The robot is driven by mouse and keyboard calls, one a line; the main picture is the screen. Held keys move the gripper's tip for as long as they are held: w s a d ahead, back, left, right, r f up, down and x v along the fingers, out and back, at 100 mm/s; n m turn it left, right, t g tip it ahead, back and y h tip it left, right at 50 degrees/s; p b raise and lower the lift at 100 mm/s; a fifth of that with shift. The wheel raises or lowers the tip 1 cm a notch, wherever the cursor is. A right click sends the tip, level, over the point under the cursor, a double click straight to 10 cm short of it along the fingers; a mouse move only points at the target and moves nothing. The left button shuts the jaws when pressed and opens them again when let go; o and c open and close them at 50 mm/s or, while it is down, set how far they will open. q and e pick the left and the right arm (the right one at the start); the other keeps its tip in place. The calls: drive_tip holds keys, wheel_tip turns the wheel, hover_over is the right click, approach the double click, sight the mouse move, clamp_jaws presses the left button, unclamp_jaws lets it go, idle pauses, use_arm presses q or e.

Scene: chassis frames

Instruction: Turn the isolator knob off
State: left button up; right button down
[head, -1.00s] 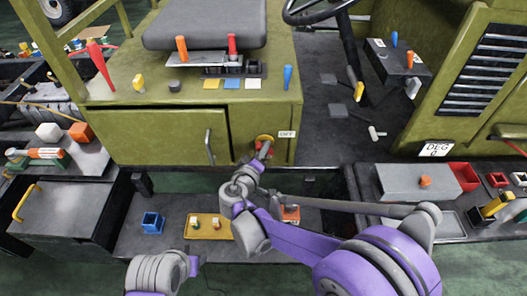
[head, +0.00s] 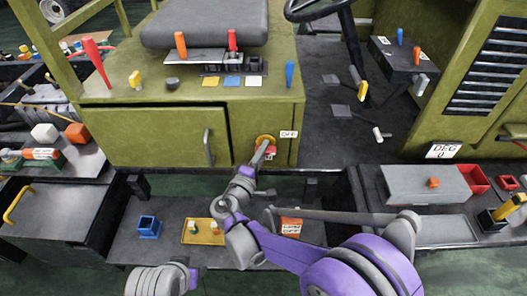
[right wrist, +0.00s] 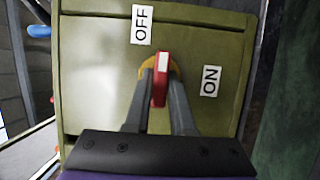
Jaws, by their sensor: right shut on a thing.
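The isolator knob (right wrist: 162,68) is a red handle with a white stripe on a yellow disc. The disc (head: 265,139) sits on the olive cabinet front, right of the door handle. In the right wrist view the knob stands nearly upright between my fingers, its white end nearer the OFF label (right wrist: 141,25) than the ON label (right wrist: 210,80). The OFF label also shows right of the disc in the head view (head: 288,134). My right gripper (right wrist: 160,88) is shut on the knob, with a finger on each side. My left gripper is out of view; only part of that arm shows.
The cabinet door (head: 150,138) has a grey handle (head: 208,147). Below stands a dark bench with a blue bin (head: 149,227) and a yellow tray (head: 189,237). A grey box (head: 415,184) and a red bin (head: 474,178) lie to the right.

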idle(0.4)
drive_tip(key=c, duration=0.8)
unclamp_jaws()
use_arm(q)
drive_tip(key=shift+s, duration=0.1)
